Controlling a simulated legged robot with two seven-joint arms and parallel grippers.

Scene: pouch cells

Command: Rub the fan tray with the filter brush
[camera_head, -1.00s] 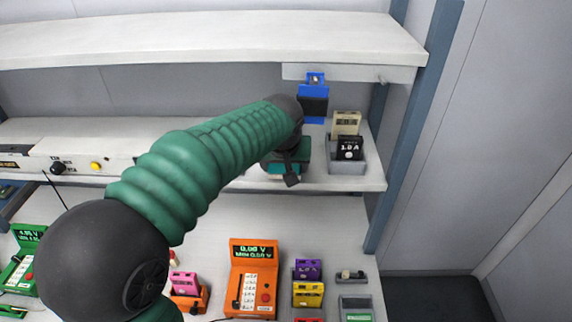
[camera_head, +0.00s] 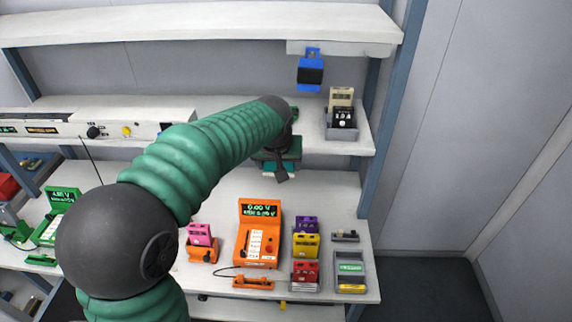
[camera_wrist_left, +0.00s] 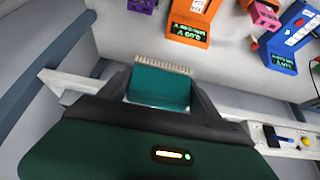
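The filter brush is a teal block (camera_wrist_left: 158,86) with a row of pale bristles along its far edge in the left wrist view. My left gripper (camera_wrist_left: 162,96) is shut on it, with dark fingers on both sides. In the head view my left gripper (camera_head: 280,160) hangs in front of the upper shelf's front edge, with part of the teal brush (camera_head: 268,165) showing. The bristles point towards the bench in the wrist view, and the brush appears clear of everything. I cannot identify the fan tray for certain. My right gripper is not in view.
An orange meter (camera_head: 257,247), a pink cell (camera_head: 200,233), purple, yellow and red cells and a grey tray (camera_head: 351,287) stand on the lower bench. A grey holder (camera_head: 341,133) stands on the shelf. The bench behind the orange meter looks clear. My arm hides its left part.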

